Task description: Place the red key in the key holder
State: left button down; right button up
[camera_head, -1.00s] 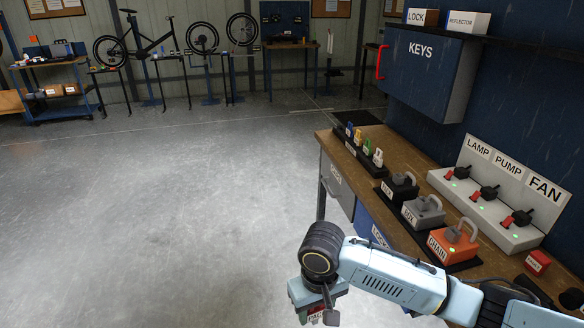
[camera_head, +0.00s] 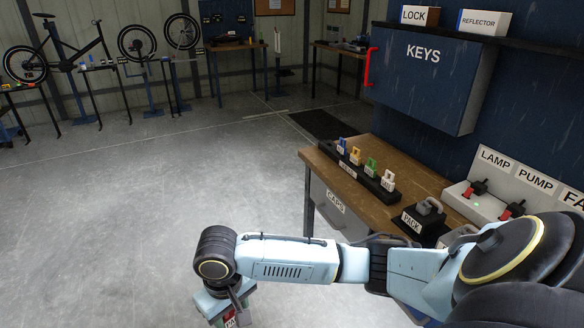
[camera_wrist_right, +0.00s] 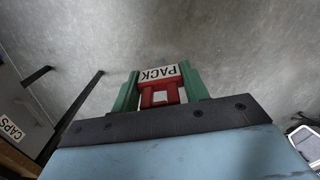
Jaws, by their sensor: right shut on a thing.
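The red key (camera_wrist_right: 160,95) has a white PACK tag and sits between the green fingers of my right gripper (camera_wrist_right: 159,92) in the right wrist view. The gripper is shut on it, held out over the floor. In the head view the gripper is at the bottom, left of the bench, with a bit of the red key (camera_head: 230,321) showing. A black rack (camera_head: 349,168) on the bench, apparently the key holder, holds blue, yellow, green and white tagged pieces. My right gripper is well apart from it. My left gripper is not in view.
A blue KEYS cabinet (camera_head: 423,75) with a red handle hangs above the bench (camera_head: 323,166). A PACK padlock (camera_head: 424,214) and a LAMP/PUMP/FAN switch panel (camera_head: 514,176) stand on the bench. My right arm hides its near part. The floor to the left is open.

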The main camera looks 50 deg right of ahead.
aim_at(330, 150)
jog(key=z, duration=0.25)
jog(key=i, duration=1.65)
jog(key=z, duration=1.6)
jog(key=i, duration=0.85)
jog(key=z, duration=0.7)
